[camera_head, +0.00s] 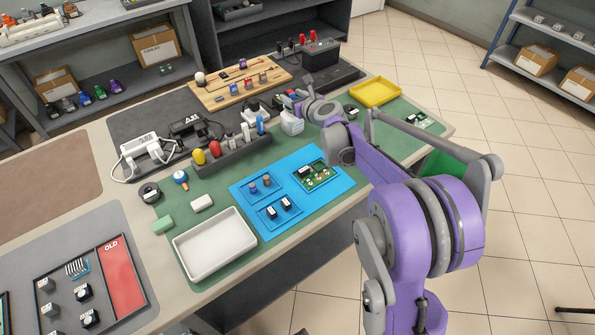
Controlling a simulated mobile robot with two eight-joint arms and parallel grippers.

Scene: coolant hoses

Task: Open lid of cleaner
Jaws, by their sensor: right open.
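A small white bottle (292,124), which looks like the cleaner, stands on the green mat near the middle of the table. My right gripper (288,101) is open at the end of the purple and grey arm, right above the bottle's top. The gripper hides the lid, so I cannot tell whether it is open or whether the fingers touch it. My left gripper is not in view.
A dark holder (231,157) with colored-handled tools stands left of the bottle. A blue tray (240,197) with small parts lies in front, beside an empty white tray (215,262). A yellow tray (375,92) and a wooden board (215,97) lie farther back.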

